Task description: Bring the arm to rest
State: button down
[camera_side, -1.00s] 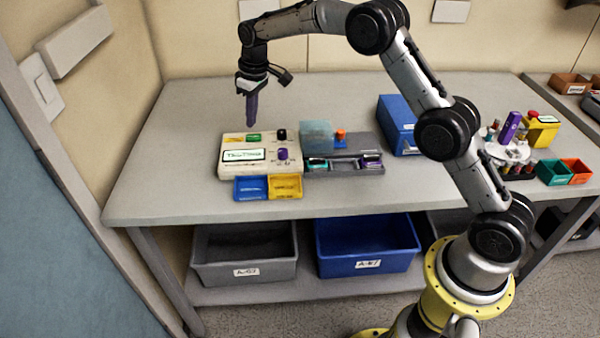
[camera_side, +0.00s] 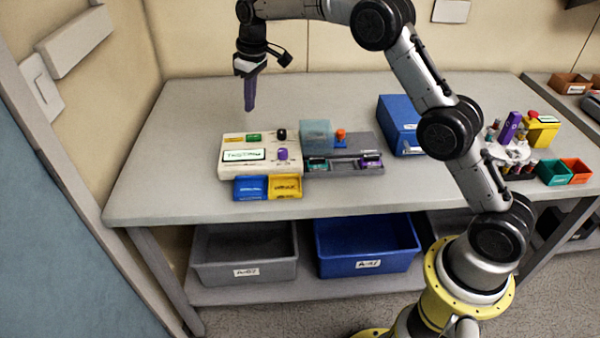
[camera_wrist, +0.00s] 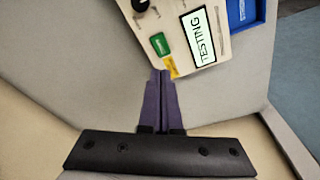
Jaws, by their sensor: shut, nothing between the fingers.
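My gripper (camera_side: 249,108) is shut and empty, pointing down in the air above the back left part of the table. Its purple fingers lie together in the wrist view (camera_wrist: 163,76). The beige pump panel (camera_side: 233,169) sits on the table in front of and below it. The panel's display (camera_side: 243,155) reads "TESTING" in the wrist view (camera_wrist: 199,37). The panel carries a green button (camera_side: 254,137), a yellow button (camera_wrist: 171,66), a black knob (camera_side: 280,134) and a purple knob (camera_side: 282,154).
A blue tray (camera_side: 250,188) and a yellow tray (camera_side: 285,187) stand at the panel's front. A grey rack (camera_side: 345,168) with a clear bluish box (camera_side: 317,134) adjoins its right. A blue bin (camera_side: 395,125) stands farther right. The table's left side is clear.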

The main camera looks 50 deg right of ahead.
jog(key=s+r+t, duration=0.1)
jog(key=s+r, duration=0.4)
jog(key=r, duration=0.4)
jog(key=s+r+t, duration=0.2)
jog(key=s+r, duration=0.4)
jog(key=r, duration=0.3)
jog(key=s+r, duration=0.3)
jog(key=s, duration=0.6)
jog(key=s+f+m+t, duration=0.1)
jog(key=s+f, duration=0.1)
jog(key=s, duration=1.2)
jog(key=s+f+m, duration=0.2)
jog(key=s+f, duration=0.7)
jog(key=f, duration=0.2)
jog(key=shift+s+a+f, duration=0.15)
jog(key=shift+a+f, duration=0.05)
jog(key=shift+a, duration=0.05)
